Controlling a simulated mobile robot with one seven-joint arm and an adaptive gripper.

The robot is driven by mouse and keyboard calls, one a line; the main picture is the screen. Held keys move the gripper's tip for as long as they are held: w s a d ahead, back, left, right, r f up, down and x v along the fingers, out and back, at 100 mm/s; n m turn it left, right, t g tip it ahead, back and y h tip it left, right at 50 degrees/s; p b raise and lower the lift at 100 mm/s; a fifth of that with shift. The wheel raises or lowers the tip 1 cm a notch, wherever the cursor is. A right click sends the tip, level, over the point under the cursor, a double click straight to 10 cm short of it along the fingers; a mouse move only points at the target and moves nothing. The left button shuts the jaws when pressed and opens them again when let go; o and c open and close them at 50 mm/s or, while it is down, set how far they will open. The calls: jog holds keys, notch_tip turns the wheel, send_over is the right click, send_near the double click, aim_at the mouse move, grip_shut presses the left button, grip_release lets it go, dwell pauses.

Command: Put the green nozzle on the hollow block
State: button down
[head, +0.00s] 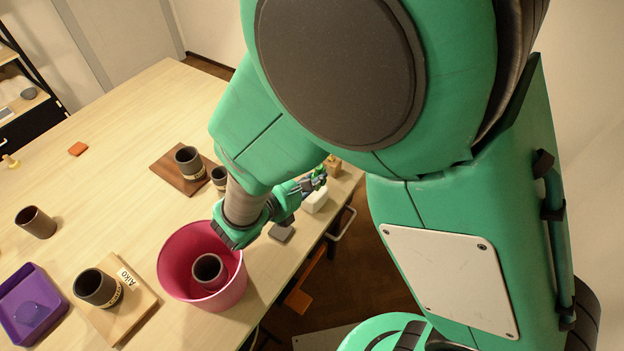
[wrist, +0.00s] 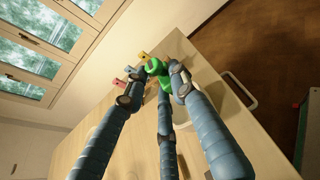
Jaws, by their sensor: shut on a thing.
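The green nozzle (wrist: 157,68) is between the fingertips of my gripper (wrist: 160,76) in the wrist view. The fingers are closed on it. In the head view my gripper (head: 312,184) is at the table's right edge, with a bit of green at its tips. A white block (head: 316,201) stands on the table just below the fingertips in the picture; it may be the hollow block, but no opening in it can be made out. In the wrist view it is mostly hidden behind the fingers. I cannot tell whether the nozzle touches it.
A small tan block (head: 333,165) stands beyond my fingertips. A grey slab (head: 282,232) lies near the white block. A pink bucket (head: 167,262) holds a dark cup (head: 209,270). Dark cups on boards and a purple tray (head: 16,290) stand further left. The table's middle is clear.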

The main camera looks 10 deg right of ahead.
jog(key=shift+f+b, duration=0.5)
jog(key=shift+f, duration=1.25)
jog(key=shift+f, duration=0.15)
jog(key=c, duration=1.4)
grip_release()
jog(key=shift+c, duration=0.2)
jog(key=shift+r, duration=0.2)
jog(key=p+v, duration=0.2)
jog(key=v, duration=1)
jog(key=shift+f, duration=0.1)
